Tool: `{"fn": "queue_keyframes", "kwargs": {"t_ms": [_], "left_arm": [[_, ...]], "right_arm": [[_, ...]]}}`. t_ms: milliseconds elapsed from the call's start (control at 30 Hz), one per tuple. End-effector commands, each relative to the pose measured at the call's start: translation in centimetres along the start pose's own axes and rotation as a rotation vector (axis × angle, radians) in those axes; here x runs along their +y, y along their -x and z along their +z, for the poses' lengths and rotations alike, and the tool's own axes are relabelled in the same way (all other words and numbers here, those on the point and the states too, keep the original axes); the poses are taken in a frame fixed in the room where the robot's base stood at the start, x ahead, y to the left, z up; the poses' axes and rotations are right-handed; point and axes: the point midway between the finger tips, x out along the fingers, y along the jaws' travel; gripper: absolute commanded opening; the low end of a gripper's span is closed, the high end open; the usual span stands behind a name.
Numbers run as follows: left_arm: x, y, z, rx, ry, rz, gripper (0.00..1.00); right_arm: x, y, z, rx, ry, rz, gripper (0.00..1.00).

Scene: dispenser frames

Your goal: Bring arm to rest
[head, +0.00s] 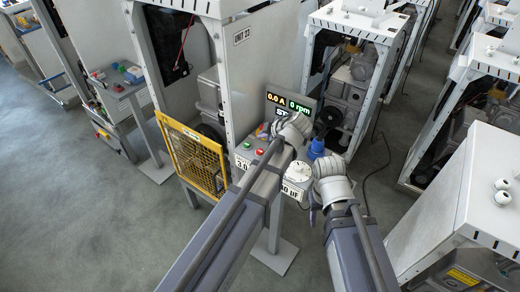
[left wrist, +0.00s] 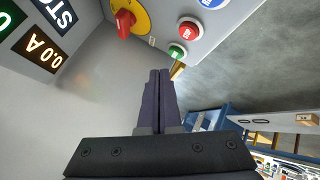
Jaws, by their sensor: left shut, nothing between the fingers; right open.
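My left gripper (left wrist: 160,78) is shut with its two dark fingers together and nothing between them. In the left wrist view its tips point toward a green button (left wrist: 177,51) and a red button (left wrist: 190,29), with a visible gap in the picture. A red rotary knob (left wrist: 124,22) on a yellow plate sits up and left of the tips. In the head view my left wrist hides the fingers and part of the control box (head: 243,160). My right gripper (head: 313,205) hangs just right of the box, open, its fingers small and partly hidden.
A display (head: 290,105) reads 0.0 A and 0 rpm behind the box. A yellow mesh guard (head: 192,157) stands left. A white cabinet (head: 465,190) stands right. Floor (head: 90,220) is clear at lower left.

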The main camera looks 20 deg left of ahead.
Motion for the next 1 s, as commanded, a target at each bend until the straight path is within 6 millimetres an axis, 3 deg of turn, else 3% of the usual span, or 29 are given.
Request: {"fn": "queue_keyframes", "kwargs": {"t_ms": [667,767,1000], "left_arm": [[-0.6,0.1,0.2,-0.008,-0.032,-0.009,0.0],[-2.4,0.5,1.0,-0.041,-0.152,-0.041,0.0],[-10.3,2.7,4.3,-0.244,-0.727,-0.138,0.0]], "right_arm": [[0.0,-0.2,0.0,0.0,0.002,0.0,0.5],[-0.1,-0.5,0.0,0.0,0.002,0.0,0.5],[-0.2,-1.8,-0.1,0.0,0.001,0.0,0.5]]}}
